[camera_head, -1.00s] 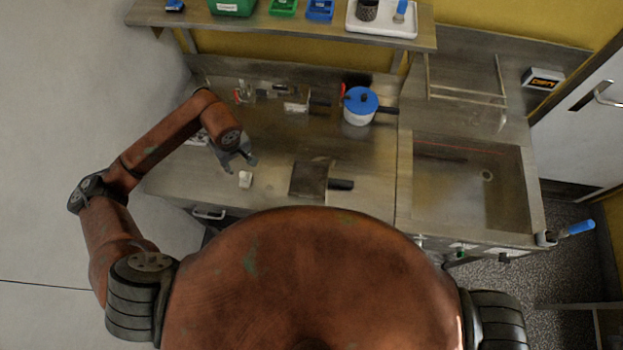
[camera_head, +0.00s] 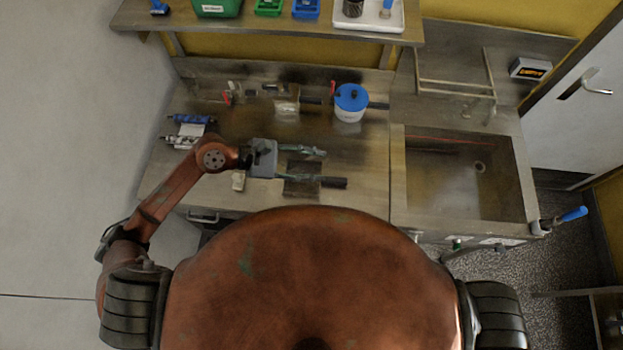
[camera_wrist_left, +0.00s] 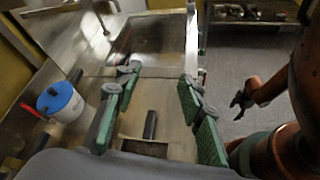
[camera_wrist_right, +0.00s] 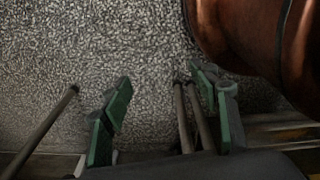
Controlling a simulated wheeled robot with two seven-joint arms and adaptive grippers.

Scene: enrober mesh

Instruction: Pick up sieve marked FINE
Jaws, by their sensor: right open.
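A flat dark square tool with a black handle (camera_head: 334,182), possibly a sieve, lies on the steel counter; I can read no FINE marking. My left gripper (camera_head: 320,165) is open above it, fingers pointing right, partly hiding its square part. In the left wrist view, the handle (camera_wrist_left: 150,124) shows between the open, empty green-padded fingers (camera_wrist_left: 160,78). A second dark-handled item (camera_head: 287,104), too small to identify, is at the counter's back. My right gripper (camera_wrist_right: 161,78) is open and empty over the speckled floor in its wrist view; the head view does not show it.
A white pot with a blue lid (camera_head: 350,104) stands behind my left gripper. Blue-ended tools (camera_head: 190,119) lie at the counter's left. A sink basin (camera_head: 455,180) is on the right.

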